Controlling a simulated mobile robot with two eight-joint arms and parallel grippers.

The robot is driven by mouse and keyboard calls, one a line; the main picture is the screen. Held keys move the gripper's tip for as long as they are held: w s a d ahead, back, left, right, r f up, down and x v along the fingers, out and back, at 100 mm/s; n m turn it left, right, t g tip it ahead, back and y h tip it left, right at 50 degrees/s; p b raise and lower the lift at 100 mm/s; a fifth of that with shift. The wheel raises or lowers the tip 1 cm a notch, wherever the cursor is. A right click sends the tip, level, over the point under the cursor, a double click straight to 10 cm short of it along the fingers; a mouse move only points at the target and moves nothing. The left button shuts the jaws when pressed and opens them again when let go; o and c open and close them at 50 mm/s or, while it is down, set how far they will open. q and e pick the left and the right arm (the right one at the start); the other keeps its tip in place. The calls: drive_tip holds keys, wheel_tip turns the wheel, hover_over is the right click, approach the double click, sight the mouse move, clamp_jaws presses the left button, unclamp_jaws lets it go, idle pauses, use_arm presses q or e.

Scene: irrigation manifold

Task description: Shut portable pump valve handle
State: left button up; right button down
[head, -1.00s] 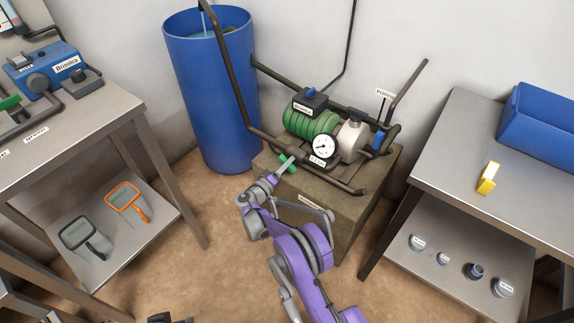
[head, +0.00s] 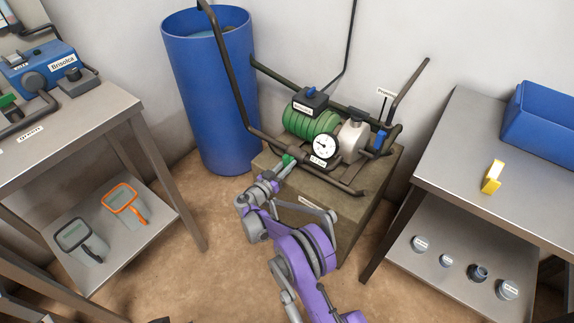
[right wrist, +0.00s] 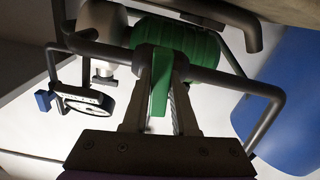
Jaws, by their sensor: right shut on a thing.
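The portable pump (head: 310,122), with a green ribbed body, sits in a dark tube frame on a block in the middle of the head view. A green valve handle (head: 288,160) is at the pump's front pipe, just left of a small white label. My right gripper (head: 282,167) is shut on this handle. In the right wrist view the green handle (right wrist: 160,82) stands between the two fingers, with the pipe behind it. The fingers hide part of the handle in the head view. My left gripper is not clearly in view.
A round gauge (head: 322,147) and a blue handle (head: 380,138) are on the pump, right of my gripper. A tall blue barrel (head: 210,95) stands behind left. Metal tables flank the pump, the right one (head: 440,165) with a yellow object (head: 492,178).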

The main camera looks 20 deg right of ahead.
drive_tip(key=shift+m, duration=1.1)
drive_tip(key=c, duration=0.7)
unclamp_jaws()
drive_tip(key=p+v, duration=0.1)
drive_tip(key=v, duration=1)
drive_tip(key=shift+d, duration=0.1)
